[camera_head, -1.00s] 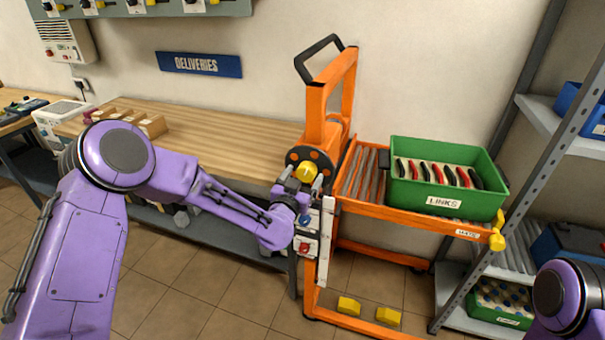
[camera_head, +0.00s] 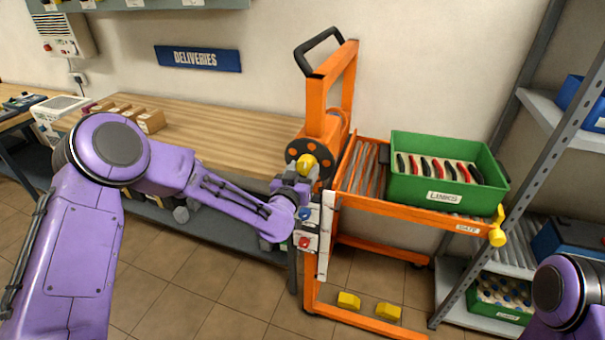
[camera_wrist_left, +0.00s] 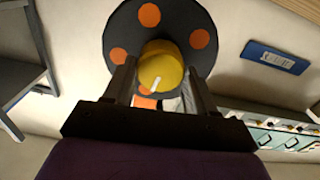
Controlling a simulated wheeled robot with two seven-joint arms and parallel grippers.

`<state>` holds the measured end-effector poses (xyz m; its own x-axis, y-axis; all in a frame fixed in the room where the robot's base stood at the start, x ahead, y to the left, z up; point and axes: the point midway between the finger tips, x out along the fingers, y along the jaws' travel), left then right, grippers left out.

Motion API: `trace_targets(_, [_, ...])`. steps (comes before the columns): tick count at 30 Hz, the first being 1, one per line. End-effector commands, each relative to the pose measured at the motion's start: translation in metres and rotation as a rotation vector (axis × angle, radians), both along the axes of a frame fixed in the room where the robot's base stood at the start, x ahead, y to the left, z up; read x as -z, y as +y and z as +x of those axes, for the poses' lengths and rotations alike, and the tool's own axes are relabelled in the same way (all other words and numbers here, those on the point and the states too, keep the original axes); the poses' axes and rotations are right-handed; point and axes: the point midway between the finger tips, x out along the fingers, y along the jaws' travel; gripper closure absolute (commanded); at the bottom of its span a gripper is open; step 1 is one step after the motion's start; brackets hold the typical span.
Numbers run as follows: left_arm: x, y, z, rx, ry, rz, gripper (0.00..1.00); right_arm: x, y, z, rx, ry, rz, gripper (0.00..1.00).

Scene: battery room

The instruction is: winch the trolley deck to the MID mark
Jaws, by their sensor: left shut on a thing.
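The orange trolley (camera_head: 345,90) stands right of the bench, with a roller deck (camera_head: 365,172) at about bench height. Its winch is a dark disc with orange spots, which shows in the left wrist view (camera_wrist_left: 118,57), and a yellow knob (camera_head: 306,163). My left gripper (camera_wrist_left: 163,70) is shut on the yellow knob (camera_wrist_left: 162,66), one dark finger on each side. A white strip (camera_head: 326,235) runs down the trolley's near post; its marks are too small to read. My right arm shows at lower right, its gripper out of view.
A green LINKS bin (camera_head: 447,195) with red and black pieces sits on the deck. A yellow stop (camera_head: 497,236) is at the deck's right end. Grey shelving (camera_head: 540,110) stands close on the right. The wooden bench (camera_head: 225,140) is at left.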

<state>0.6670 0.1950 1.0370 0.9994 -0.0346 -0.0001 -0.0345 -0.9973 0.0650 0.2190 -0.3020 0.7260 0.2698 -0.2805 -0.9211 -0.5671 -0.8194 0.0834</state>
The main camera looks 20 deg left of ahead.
Motion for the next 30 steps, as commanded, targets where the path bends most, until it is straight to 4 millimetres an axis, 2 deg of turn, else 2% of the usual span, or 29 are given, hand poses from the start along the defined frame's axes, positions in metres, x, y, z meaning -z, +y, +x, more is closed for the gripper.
trace_targets(30, [0.005, 0.002, 0.000, -0.002, 0.032, -0.953, 0.74, 0.071, 0.000, 0.000, 0.000, 0.000, 0.000, 0.63])
